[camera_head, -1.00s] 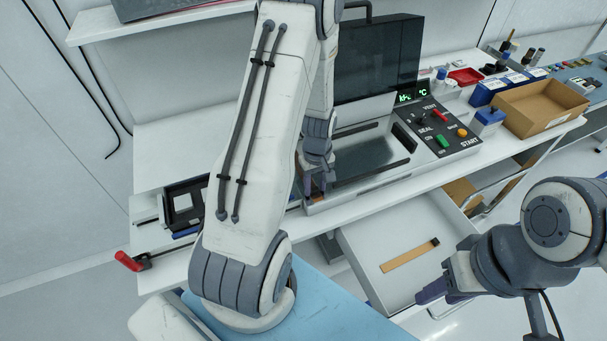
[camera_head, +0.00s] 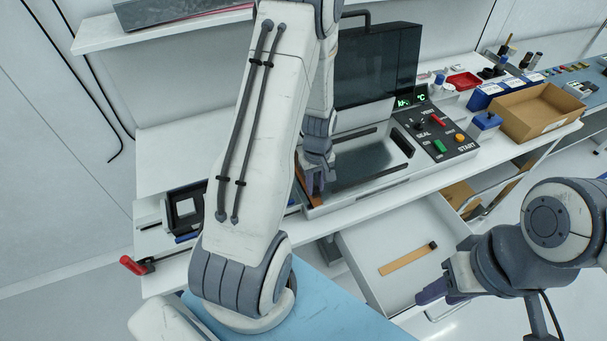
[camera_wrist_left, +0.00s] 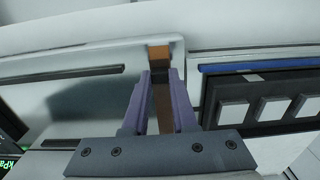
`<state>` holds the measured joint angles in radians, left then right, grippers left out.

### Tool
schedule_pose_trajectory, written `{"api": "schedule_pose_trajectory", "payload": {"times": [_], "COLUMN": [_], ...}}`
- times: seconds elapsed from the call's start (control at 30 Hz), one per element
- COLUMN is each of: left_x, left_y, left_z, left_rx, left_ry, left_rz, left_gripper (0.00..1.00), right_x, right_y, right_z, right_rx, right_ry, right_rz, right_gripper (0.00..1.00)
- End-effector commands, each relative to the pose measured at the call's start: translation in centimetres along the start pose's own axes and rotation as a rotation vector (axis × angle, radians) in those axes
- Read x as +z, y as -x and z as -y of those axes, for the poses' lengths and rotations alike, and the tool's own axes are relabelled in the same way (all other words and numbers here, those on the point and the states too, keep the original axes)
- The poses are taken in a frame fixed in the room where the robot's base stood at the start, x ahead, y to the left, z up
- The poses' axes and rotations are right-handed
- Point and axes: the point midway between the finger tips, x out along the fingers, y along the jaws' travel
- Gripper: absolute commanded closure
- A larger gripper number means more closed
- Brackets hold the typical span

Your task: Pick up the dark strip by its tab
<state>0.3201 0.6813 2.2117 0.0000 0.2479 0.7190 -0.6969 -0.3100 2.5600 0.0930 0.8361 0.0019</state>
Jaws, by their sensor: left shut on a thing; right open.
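A brown strip (camera_head: 306,182) stands at the left end of the sealing machine's tray, partly hidden by my left arm. In the left wrist view its orange-brown end (camera_wrist_left: 159,53) shows beyond the fingertips, with a dark band at the tips and a darker brown length between the fingers. My left gripper (camera_head: 317,184) is shut on this strip; it also shows in the left wrist view (camera_wrist_left: 160,78). I cannot tell how far the strip is clear of the machine. My right gripper (camera_head: 442,294) is open and empty beside the drawer.
An amber strip with a dark end (camera_head: 406,261) lies in the open drawer (camera_head: 365,250). The machine's lid (camera_head: 378,65) is up, its control panel (camera_head: 436,130) at right. A black frame (camera_head: 188,207) sits left. A cardboard box (camera_head: 530,108) stands at right.

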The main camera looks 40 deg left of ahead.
Motion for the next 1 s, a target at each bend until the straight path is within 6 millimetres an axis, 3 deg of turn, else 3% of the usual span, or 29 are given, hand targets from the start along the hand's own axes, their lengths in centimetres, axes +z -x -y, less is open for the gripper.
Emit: {"api": "schedule_pose_trajectory", "payload": {"times": [0.47, 1.0], "left_x": [0.0, -0.2], "left_y": [2.5, 2.5], "left_z": [0.0, 0.3], "left_rx": [-0.001, -0.001], "left_ry": [0.000, 0.005], "left_rz": [0.001, 0.001], "left_gripper": [1.00, 1.00], "right_x": [-0.1, -0.1], "right_y": [2.2, 2.1], "right_z": [0.2, 0.2], "right_rx": [0.000, 0.000], "right_ry": [0.000, 0.000], "right_rz": [0.000, 0.000], "right_gripper": [0.55, 0.55]}}
